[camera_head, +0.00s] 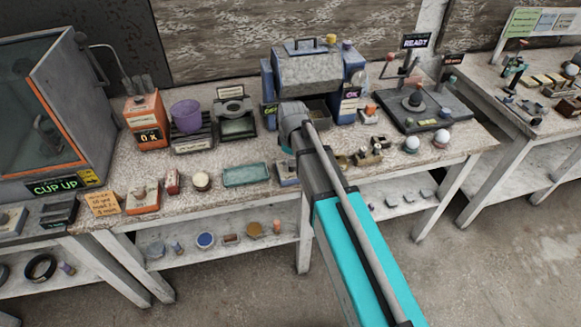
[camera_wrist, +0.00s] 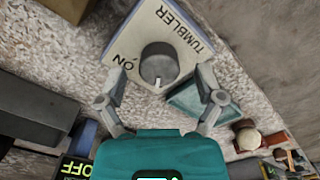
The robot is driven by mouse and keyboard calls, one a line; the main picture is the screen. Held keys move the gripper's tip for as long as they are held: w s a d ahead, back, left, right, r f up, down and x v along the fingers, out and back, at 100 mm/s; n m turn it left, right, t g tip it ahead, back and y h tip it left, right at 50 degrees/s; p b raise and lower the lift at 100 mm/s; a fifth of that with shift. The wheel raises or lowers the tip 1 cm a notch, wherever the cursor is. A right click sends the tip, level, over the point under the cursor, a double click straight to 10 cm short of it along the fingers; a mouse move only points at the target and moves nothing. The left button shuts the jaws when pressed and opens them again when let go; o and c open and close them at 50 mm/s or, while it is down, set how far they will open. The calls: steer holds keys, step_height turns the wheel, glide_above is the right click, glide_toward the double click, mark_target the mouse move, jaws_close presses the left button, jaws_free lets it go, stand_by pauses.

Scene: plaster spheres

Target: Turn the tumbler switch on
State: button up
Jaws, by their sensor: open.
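The tumbler switch (camera_wrist: 176,26) shows in the wrist view as a cream plate lettered TUMBLER and ON. A round grey knob (camera_wrist: 158,62) with a pale mark at its lower edge sits on the plate. My gripper (camera_wrist: 164,78) is open, its two grey fingers on either side of the knob's lower part in the picture. I cannot tell whether the fingers touch the plate or knob. In the head view my arm reaches over the bench and its end is largely hidden; I cannot make out the switch there.
The speckled bench (camera_head: 226,198) carries an orange box (camera_head: 147,122), a purple bucket (camera_head: 186,116), a green tray (camera_head: 246,175) and a blue-grey machine (camera_head: 310,72). Two white spheres (camera_head: 411,143) stand right of my arm. A dark block (camera_wrist: 36,110) lies left in the wrist view.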

steer(key=shift+f, duration=0.5)
